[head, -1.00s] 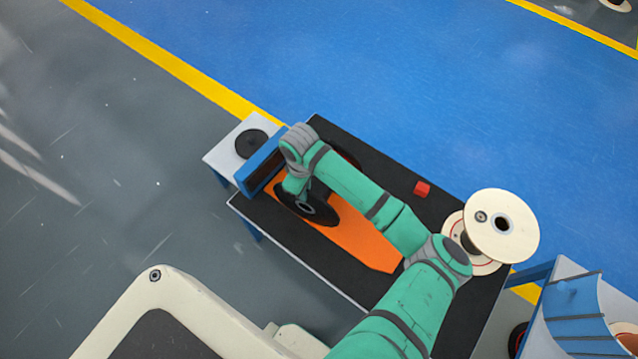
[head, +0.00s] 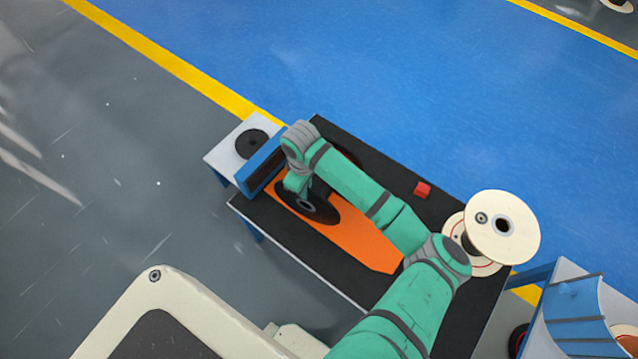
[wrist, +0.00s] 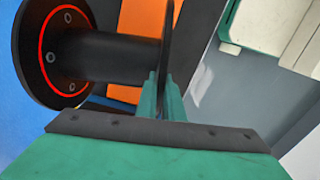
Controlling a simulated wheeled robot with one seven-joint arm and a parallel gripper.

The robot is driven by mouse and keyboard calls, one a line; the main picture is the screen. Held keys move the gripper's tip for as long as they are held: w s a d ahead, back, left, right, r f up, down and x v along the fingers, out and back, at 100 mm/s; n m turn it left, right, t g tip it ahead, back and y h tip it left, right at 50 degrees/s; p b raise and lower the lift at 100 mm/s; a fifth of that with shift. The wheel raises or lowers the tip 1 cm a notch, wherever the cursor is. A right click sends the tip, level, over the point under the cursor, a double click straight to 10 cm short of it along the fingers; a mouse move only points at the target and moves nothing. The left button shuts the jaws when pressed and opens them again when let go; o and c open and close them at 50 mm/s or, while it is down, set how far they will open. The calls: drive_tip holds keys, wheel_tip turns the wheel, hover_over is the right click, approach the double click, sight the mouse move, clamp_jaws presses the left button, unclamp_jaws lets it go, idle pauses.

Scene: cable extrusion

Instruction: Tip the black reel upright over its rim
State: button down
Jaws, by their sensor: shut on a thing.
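The black reel (head: 322,212) is over the orange mat (head: 360,242) on the black-topped table, partly hidden by my arm in the head view. It looks tilted, but its exact angle is unclear. In the wrist view its barrel (wrist: 112,58) runs sideways, with a red-ringed flange (wrist: 32,58) at the left. The other flange (wrist: 166,35) shows edge-on. My gripper (wrist: 162,88) is shut on the rim of that edge-on flange, with a green finger on each side. In the head view my gripper (head: 297,184) is at the reel's upper left.
A blue box-like guard (head: 262,162) stands close at the reel's left, beside a white stand with a black disc (head: 251,143). The table's front-left strip is clear.

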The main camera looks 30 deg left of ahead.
drive_tip(key=shift+w+r, duration=0.1)
drive_tip(key=shift+w+d+r+g, duration=0.2)
drive_tip(key=shift+w+r+g, duration=0.1)
drive_tip(key=shift+w+r, duration=0.3)
drive_tip(key=shift+w+r+g, duration=0.5)
drive_tip(key=shift+w+r, duration=0.2)
drive_tip(key=shift+w, duration=0.3)
